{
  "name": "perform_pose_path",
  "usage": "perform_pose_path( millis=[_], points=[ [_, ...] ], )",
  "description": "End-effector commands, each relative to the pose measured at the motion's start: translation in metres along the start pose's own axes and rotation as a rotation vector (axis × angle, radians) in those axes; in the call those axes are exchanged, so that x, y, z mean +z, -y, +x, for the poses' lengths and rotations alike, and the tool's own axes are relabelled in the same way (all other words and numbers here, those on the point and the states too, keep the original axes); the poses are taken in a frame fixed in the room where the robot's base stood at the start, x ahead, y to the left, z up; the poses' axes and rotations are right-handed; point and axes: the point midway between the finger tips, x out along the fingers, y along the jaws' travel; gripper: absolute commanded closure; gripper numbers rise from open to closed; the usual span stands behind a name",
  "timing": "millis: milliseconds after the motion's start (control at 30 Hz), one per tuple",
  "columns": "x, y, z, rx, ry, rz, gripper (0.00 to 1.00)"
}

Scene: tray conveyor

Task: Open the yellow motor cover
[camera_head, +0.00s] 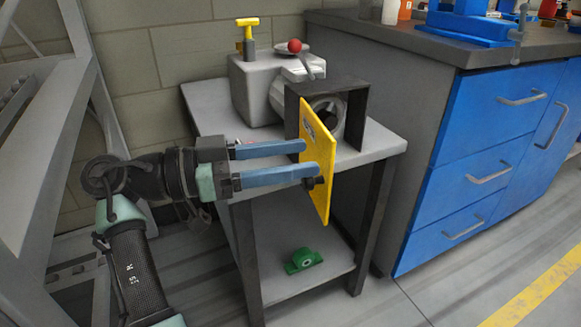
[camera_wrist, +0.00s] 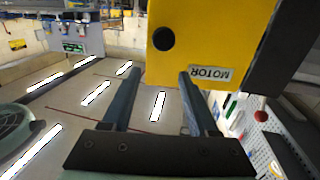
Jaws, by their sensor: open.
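The yellow motor cover (camera_head: 322,185) stands swung out from the front of a dark square frame (camera_head: 358,95), and the round motor (camera_head: 328,108) shows inside the frame. My gripper (camera_head: 308,158) is open at the cover's left, outer face, its two blue fingers pointing at it. In the wrist view the cover (camera_wrist: 205,30) fills the top, with an upside-down MOTOR label and a black knob (camera_wrist: 163,39). The knob lies beyond the fingertips of my gripper (camera_wrist: 158,74), between their lines. Nothing is between the fingers. Whether the fingertips touch the cover cannot be told.
The frame stands on a grey table (camera_head: 375,145), beside a grey housing (camera_head: 255,88) with a yellow handle and a red-knobbed lever. A green part (camera_head: 302,260) lies on the lower shelf. A blue drawer cabinet (camera_head: 490,140) stands close at right. Floor in front is clear.

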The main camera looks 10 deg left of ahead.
Motion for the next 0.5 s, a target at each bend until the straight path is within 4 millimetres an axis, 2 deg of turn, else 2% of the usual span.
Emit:
perform_pose_path(
  millis=[33,200,333,500],
  points=[
    [-0.017,0.0,0.0,0.0,0.0,0.003,0.4],
    [-0.044,0.0,0.001,0.001,0.001,0.001,0.4],
    [-0.056,0.0,0.001,0.001,0.001,0.001,0.4],
    [-0.058,0.0,0.0,0.001,0.001,-0.001,0.4]
  ],
)
